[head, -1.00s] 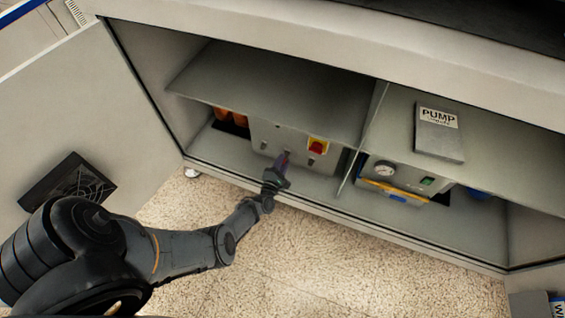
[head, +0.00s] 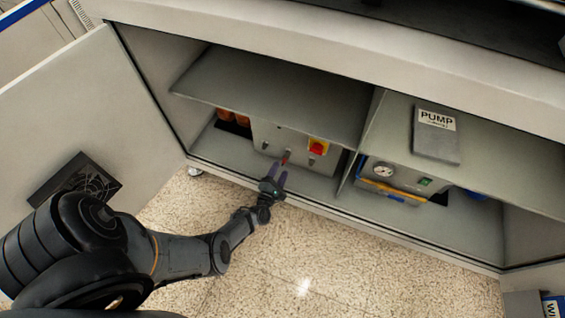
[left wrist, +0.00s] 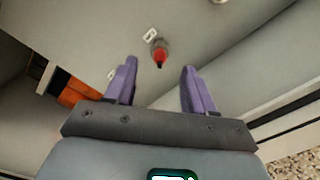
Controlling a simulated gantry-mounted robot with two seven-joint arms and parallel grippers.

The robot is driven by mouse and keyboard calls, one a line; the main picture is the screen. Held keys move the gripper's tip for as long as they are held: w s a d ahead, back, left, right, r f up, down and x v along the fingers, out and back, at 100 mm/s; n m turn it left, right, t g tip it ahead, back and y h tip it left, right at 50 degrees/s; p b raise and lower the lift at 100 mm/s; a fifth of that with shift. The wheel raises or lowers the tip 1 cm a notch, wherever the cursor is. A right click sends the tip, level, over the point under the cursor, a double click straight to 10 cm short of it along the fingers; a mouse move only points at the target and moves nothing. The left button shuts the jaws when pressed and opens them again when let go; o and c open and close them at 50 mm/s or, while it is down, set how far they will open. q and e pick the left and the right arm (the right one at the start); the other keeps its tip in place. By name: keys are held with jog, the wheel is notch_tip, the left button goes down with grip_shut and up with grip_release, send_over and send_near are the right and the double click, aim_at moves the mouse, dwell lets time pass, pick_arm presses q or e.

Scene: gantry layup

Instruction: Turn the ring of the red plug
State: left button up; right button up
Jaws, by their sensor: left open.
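The red plug (left wrist: 159,56) sticks out of the front of a grey box inside the cabinet. In the left wrist view its red end faces me, with a grey ring (left wrist: 160,44) around it at the panel side. In the head view the red plug (head: 286,157) shows small, just beyond my left fingertips. My left gripper (left wrist: 158,72) is open, its two purple fingers on either side of the plug's line, with the plug a little beyond the tips and not touched. It also shows in the head view (head: 279,174). My right gripper is not in view.
The grey box (head: 270,135) carries a red and yellow switch (head: 317,148). A cabinet shelf (head: 270,95) hangs above it. The open door (head: 80,110) is at left. A gauge unit (head: 390,178) and a pump manual (head: 436,135) are at right.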

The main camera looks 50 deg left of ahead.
pick_arm(q)
jog(key=shift+p+v, duration=0.8)
jog(key=shift+v, duration=2.15)
